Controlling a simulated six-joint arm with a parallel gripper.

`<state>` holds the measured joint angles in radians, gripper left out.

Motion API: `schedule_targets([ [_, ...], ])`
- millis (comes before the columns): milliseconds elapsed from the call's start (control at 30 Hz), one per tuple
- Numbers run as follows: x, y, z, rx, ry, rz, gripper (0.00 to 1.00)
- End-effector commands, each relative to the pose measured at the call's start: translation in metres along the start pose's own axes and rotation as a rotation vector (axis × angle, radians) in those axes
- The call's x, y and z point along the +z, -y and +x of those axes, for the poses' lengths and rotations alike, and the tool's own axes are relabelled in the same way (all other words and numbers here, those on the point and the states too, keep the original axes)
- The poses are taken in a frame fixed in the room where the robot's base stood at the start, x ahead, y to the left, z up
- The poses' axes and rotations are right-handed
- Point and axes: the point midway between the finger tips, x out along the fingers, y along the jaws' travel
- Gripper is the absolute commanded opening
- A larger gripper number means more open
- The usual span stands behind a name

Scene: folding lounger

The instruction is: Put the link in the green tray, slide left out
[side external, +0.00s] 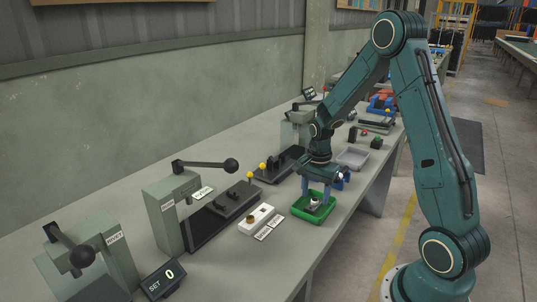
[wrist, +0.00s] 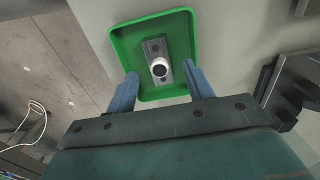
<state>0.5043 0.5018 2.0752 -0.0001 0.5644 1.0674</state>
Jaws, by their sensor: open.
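The link (wrist: 158,62), a small grey bar with a round white-topped part on it, lies inside the green tray (wrist: 122,45). In the side view the tray (side external: 298,211) stands near the bench's front edge, with the link (side external: 315,203) inside. My gripper (side external: 315,194) points down over the tray. In the wrist view its blue fingers (wrist: 161,75) are apart on either side of the link's near end, with gaps visible. A dark slide (side external: 233,203) with a yellow knob sits on a black rail, clear of the middle press head.
A white block (side external: 256,219) with a brass-coloured part stands left of the tray, with small labels before it. Lever presses (side external: 170,212) line the wall side. A grey tray (side external: 353,158) lies behind. A display (side external: 163,279) reads "SET 0".

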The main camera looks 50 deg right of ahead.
Motion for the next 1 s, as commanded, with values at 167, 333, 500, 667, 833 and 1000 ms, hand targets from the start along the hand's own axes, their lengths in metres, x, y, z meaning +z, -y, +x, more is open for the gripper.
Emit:
schedule_targets([
  [167,0.0,0.001,-0.029,-0.004,-0.002,0.0,0.52],
  [333,0.0,0.001,-0.059,-0.005,-0.002,0.0,0.52],
  [500,0.0,0.0,-0.084,-0.003,-0.001,0.0,0.52],
  [667,0.0,0.0,-0.1,-0.001,-0.001,0.0,0.52],
  [833,0.0,0.0,-0.107,0.0,0.0,0.0,0.52],
  [1000,0.0,0.0,-0.108,0.0,0.0,-0.002,0.52],
])
